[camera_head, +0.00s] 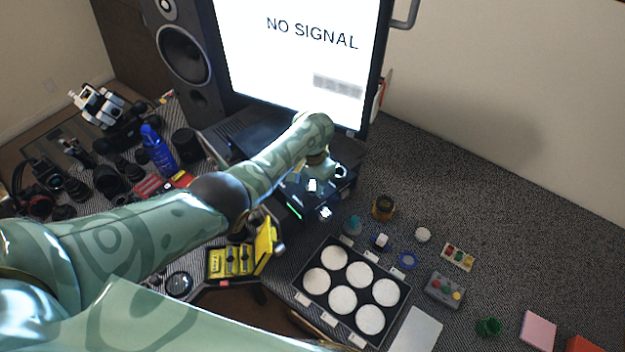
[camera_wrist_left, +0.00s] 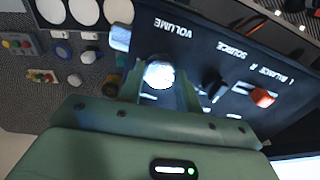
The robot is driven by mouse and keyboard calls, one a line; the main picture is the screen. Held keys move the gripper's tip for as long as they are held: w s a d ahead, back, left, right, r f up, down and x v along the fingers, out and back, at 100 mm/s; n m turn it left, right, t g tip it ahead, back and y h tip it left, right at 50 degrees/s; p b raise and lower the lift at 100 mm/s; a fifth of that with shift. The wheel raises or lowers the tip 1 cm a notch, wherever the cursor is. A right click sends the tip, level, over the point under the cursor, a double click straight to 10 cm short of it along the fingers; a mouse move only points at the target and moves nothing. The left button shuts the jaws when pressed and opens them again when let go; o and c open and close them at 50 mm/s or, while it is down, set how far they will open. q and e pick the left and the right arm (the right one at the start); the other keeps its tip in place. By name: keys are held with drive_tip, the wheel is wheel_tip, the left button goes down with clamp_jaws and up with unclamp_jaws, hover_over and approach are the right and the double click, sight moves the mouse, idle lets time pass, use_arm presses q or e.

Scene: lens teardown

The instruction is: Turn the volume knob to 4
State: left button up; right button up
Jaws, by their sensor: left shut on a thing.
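The volume knob (camera_wrist_left: 159,74) is a bright silver knob on the black amplifier panel (camera_wrist_left: 205,55), under the upside-down word VOLUME in the left wrist view. My left gripper (camera_wrist_left: 160,88) is shut on it, with one finger on each side. In the head view, my left gripper (camera_head: 318,186) is at the front of the black amplifier (camera_head: 346,188), below the screen, and the knob is hard to make out there. The scale numbers and the knob's pointer cannot be read. My right gripper is not in view.
Beside the volume knob are a black source knob (camera_wrist_left: 214,87) and an orange-red balance knob (camera_wrist_left: 262,97). A tray of white discs (camera_head: 320,305), a yellow case (camera_head: 232,262) and a grey button box (camera_head: 444,289) lie in front. The monitor (camera_head: 300,45) stands behind.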

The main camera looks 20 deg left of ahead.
use_arm(q)
drive_tip(key=m, duration=0.2)
drive_tip(key=shift+m+p, duration=0.3)
drive_tip(key=shift+p, duration=0.1)
drive_tip(key=m, duration=0.2)
drive_tip(key=shift+m, duration=0.4)
drive_tip(key=m, duration=0.3)
drive_tip(key=shift+m+p, duration=0.3)
drive_tip(key=shift+p, duration=0.1)
drive_tip(key=m, duration=0.3)
drive_tip(key=shift+s+f+m, duration=0.1)
drive_tip(key=shift+m, duration=0.2)
drive_tip(key=m, duration=0.4)
drive_tip(key=shift+m, duration=0.3)
drive_tip(key=m, duration=0.4)
drive_tip(key=shift+m, duration=0.4)
